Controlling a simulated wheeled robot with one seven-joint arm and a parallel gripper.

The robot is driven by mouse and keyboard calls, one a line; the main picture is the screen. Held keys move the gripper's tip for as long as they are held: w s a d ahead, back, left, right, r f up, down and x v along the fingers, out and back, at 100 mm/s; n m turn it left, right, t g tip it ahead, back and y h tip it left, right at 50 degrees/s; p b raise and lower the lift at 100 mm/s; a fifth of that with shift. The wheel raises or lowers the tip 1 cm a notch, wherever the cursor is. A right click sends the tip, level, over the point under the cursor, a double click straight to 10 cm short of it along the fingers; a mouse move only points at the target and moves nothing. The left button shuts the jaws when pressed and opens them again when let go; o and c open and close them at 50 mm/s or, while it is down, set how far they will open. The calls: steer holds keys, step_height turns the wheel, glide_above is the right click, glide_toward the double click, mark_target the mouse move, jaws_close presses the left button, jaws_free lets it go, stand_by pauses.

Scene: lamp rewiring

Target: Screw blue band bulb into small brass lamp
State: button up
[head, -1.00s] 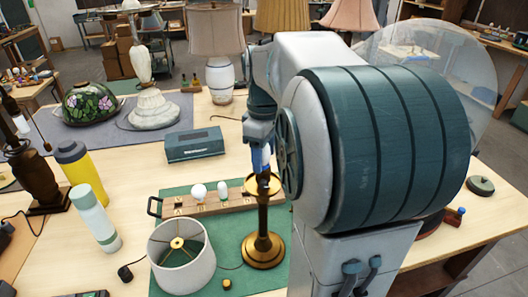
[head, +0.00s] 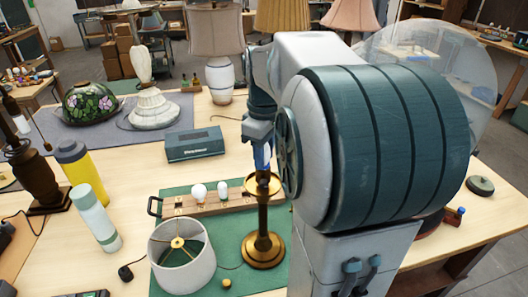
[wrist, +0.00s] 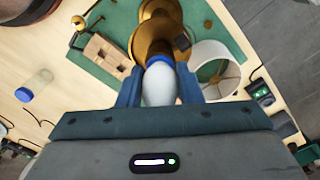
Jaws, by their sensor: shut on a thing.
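The small brass lamp (head: 263,222) stands upright on the green mat in the head view, with a dish-like top and no shade. My gripper (head: 262,160) is directly above that top. In the wrist view my gripper (wrist: 160,88) is shut on the blue band bulb (wrist: 158,86), a white bulb with a blue band at its far end. The brass lamp (wrist: 145,45) lies just beyond the band in that view. The bulb's base is hidden, so I cannot tell whether it touches the socket.
A wooden bulb rack (head: 235,202) with white bulbs stands behind the lamp. An open lampshade (head: 208,262) sits left of it on the green mat (head: 275,275). A grey-blue box (head: 194,145), a pale bottle (head: 97,218) and a yellow bottle (head: 82,172) stand farther left.

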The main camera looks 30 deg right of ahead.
steer(key=m, duration=0.5)
steer(key=shift+m, duration=0.4)
steer(key=m, duration=0.5)
steer(key=shift+a+p, duration=0.15)
steer(key=shift+p, duration=0.2)
steer(key=m, duration=0.3)
steer(key=shift+m, duration=1)
steer(key=m, duration=0.5)
steer(key=shift+w+p, duration=0.1)
steer(key=shift+p, duration=0.25)
steer(key=o, duration=1.1)
steer(key=shift+f, duration=0.1)
